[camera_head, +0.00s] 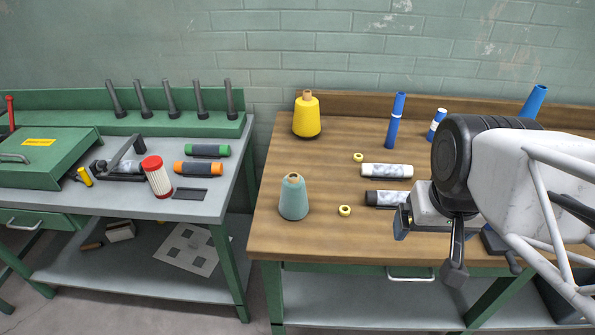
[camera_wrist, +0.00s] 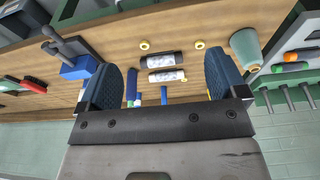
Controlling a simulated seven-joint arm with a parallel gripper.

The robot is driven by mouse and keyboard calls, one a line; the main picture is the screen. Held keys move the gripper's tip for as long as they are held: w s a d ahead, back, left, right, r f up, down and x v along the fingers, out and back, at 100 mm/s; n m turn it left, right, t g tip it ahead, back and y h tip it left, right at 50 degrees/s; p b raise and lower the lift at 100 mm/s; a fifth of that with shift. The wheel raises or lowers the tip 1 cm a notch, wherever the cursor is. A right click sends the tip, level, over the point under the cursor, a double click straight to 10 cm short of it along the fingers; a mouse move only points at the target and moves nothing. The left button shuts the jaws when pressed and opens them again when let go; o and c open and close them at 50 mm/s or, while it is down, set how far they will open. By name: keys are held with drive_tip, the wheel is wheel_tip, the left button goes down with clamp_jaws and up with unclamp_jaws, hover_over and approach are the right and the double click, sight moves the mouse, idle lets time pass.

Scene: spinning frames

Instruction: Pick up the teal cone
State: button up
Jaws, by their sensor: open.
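The teal cone (camera_head: 293,199) stands upright near the left front of the wooden table (camera_head: 330,240), with a brown tip on top. It also shows at the upper right of the wrist view (camera_wrist: 246,46), outside and beyond the right-hand finger. My gripper (camera_head: 428,245) is over the right part of the table, well to the right of the cone and apart from it. In the wrist view my gripper (camera_wrist: 162,75) has its two blue pads spread wide with nothing held between them.
A yellow cone (camera_head: 307,117) stands behind the teal one. Two yellow rings (camera_head: 345,210) (camera_head: 358,157), a white roll (camera_head: 387,170) and a black-and-white roll (camera_head: 388,198) lie between cone and gripper. Blue tubes (camera_head: 395,120) stand at the back. A grey bench (camera_head: 130,195) is left, across a gap.

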drive_tip(key=shift+o, duration=0.4)
drive_tip(key=w+a+f+n+t, duration=0.1)
drive_tip(key=w+f+n+t, duration=0.15)
drive_tip(key=w, duration=0.75)
drive_tip(key=w+f+n+t, duration=0.15)
drive_tip(key=w+t, duration=0.25)
drive_tip(key=w, duration=0.5)
drive_tip(key=n+g+y, duration=0.1)
drive_tip(key=n+y, duration=0.6)
drive_tip(key=y, duration=0.4)
approach(303, 186)
drive_tip(key=w+a+f, duration=0.2)
drive_tip(key=w+a, duration=0.1)
drive_tip(key=w, duration=0.1)
drive_tip(key=shift+s+a+r+n+g+y, duration=0.1)
drive_tip(key=shift+s+a+n+g+y, duration=0.2)
drive_tip(key=shift+s+n+g+y, duration=0.15)
